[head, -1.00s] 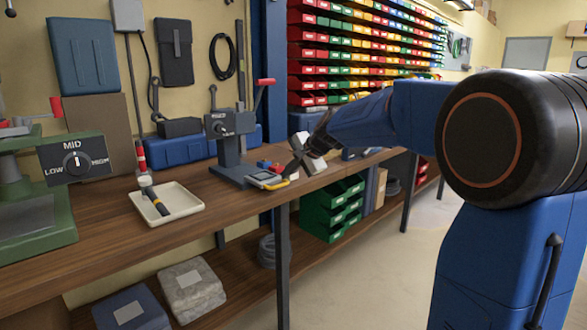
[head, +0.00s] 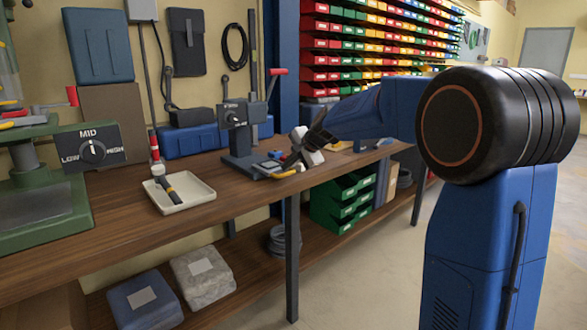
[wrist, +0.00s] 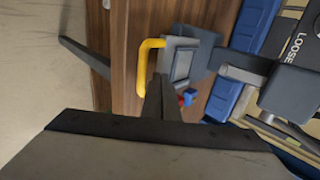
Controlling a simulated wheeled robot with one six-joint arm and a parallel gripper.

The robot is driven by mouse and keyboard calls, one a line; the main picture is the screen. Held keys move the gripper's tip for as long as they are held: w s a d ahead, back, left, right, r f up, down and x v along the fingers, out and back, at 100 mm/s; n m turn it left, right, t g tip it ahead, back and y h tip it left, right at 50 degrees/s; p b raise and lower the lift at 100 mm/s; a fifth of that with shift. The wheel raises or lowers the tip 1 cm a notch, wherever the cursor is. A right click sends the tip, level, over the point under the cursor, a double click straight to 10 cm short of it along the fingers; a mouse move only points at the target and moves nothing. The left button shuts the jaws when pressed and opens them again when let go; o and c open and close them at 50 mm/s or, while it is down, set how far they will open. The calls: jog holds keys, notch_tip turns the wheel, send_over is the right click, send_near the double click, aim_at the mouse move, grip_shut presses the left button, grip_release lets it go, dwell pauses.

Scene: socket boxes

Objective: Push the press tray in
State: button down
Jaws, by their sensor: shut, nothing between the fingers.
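The press (head: 237,140) is a small dark blue-grey stand with a red-tipped lever, on the wooden bench. Its press tray (head: 268,166) is a grey plate with a yellow handle, sticking out from the base toward the bench's front edge. The tray also shows in the wrist view (wrist: 180,64), its yellow handle facing left. My gripper (head: 288,165) is shut and empty, with its tips beside the handle. In the wrist view its fingertips (wrist: 158,84) overlap the handle's lower end; I cannot tell whether they touch.
Small red and blue pieces (wrist: 188,97) lie beside the tray. A cream dish (head: 180,193) with a tool and a green machine (head: 40,205) with a MID dial stand to the left. Green drawers (head: 342,205) sit below the bench. Bare bench lies between dish and press.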

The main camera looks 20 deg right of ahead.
aim_at(271, 163)
jog(key=w+a, duration=0.1)
jog(key=w, duration=0.2)
jog(key=w+a, duration=0.2)
jog(key=w, duration=0.1)
jog(key=w+a, duration=0.1)
jog(key=w, duration=0.2)
jog(key=shift+a, duration=0.25)
jog(key=shift+s, duration=0.1)
